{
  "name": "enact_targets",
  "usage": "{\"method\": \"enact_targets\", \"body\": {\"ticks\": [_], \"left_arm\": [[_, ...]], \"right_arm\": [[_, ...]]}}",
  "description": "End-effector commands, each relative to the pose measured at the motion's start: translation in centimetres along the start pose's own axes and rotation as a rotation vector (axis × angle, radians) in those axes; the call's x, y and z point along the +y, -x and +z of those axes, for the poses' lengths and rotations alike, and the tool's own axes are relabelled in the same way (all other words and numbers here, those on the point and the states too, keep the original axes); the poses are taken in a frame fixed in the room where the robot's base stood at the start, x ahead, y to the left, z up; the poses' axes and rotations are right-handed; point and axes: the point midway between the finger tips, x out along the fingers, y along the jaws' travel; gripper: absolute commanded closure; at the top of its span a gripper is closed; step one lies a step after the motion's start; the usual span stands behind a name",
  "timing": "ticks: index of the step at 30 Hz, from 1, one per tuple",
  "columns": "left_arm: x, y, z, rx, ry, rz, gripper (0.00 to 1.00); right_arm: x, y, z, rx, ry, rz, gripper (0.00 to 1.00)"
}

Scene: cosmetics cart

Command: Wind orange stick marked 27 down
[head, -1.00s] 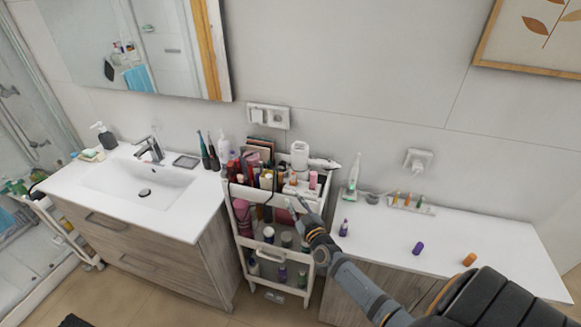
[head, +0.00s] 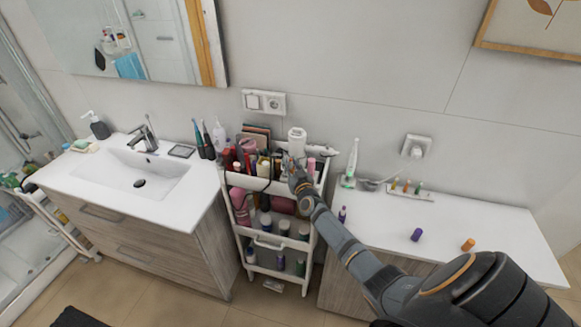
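My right gripper (head: 291,163) is over the top tray of the white cart (head: 262,189), among the bottles and tubes near its right side. Its fingers are small here, and I cannot tell whether they are open or hold something. An orange cylinder (head: 468,245) lies on the right white counter. A small holder (head: 411,195) at the back of that counter carries several coloured sticks, one of them orange (head: 394,184). No number 27 can be read on anything. My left gripper is not in view.
A purple cylinder (head: 416,235) lies left of the orange one, and a small purple bottle (head: 342,214) stands near the counter's left end. A white and green tube (head: 350,165) stands at the back. The sink counter (head: 196,205) is left of the cart.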

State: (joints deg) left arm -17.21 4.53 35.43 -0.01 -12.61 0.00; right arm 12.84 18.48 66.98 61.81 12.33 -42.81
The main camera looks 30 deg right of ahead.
Motion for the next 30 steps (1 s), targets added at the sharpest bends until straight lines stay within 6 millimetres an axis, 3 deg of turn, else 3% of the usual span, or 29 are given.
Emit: {"method": "enact_targets", "body": {"ticks": [9,15,30], "left_arm": [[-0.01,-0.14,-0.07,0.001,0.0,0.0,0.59],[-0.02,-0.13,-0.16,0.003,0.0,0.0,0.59],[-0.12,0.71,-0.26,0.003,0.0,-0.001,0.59]], "right_arm": [[0.0,-0.4,-0.07,0.0,0.001,0.0,0.75],[0.0,-0.39,-0.07,0.0,0.001,0.0,1.0],[0.01,-0.46,-0.27,0.003,-0.002,0.035,1.0]]}}
